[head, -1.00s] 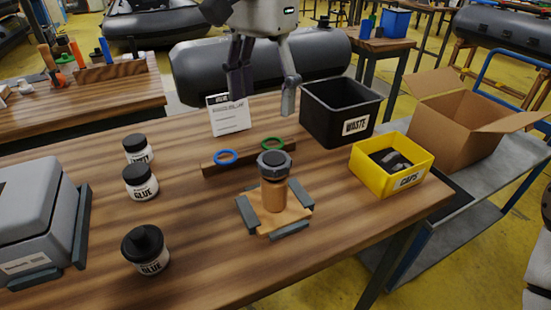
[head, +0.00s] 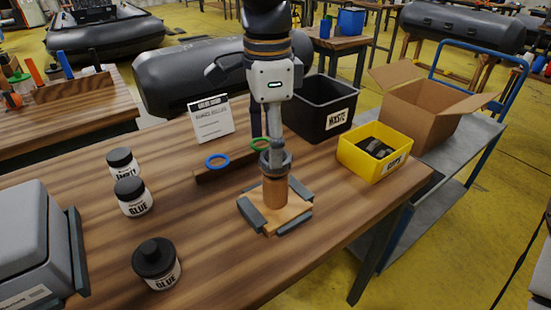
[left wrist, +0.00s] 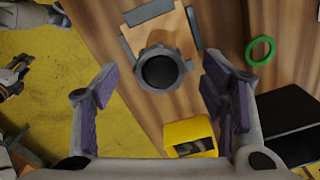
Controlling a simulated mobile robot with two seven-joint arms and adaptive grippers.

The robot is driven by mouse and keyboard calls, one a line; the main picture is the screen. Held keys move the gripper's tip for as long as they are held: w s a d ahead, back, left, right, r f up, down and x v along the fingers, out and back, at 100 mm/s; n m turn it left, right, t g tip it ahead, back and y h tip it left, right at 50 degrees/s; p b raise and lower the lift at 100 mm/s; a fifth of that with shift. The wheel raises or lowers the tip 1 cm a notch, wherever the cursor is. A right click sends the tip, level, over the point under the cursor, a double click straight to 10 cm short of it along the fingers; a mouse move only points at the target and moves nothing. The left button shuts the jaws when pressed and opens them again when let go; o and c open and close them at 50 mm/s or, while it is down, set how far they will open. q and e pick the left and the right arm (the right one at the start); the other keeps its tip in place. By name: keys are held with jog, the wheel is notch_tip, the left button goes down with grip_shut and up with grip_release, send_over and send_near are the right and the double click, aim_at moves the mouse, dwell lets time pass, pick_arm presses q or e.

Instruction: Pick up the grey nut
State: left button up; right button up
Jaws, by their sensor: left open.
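The grey nut (head: 288,160) sits around the top of an upright copper-brown post (head: 275,191) on a wooden block with grey clamps. It also shows in the left wrist view (left wrist: 183,67) as a thick grey ring around a dark centre, between my fingers in the picture. My left gripper (head: 267,148) points down, open and empty, at the post's top. In the head view its near finger overlaps the nut and hides part of it. I cannot tell whether it touches.
A wooden rack (head: 219,174) holds blue (head: 217,167) and green rings behind the post. A black waste bin (head: 318,118) and yellow caps bin (head: 361,161) stand to the right. Several labelled bottles (head: 157,267) and a grey case (head: 30,240) are on the left.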

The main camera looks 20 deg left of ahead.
aim_at(264, 165)
pick_arm(q)
notch_tip(264, 165, down, 3)
jog(key=shift+r, duration=0.2)
jog(key=c, duration=0.9)
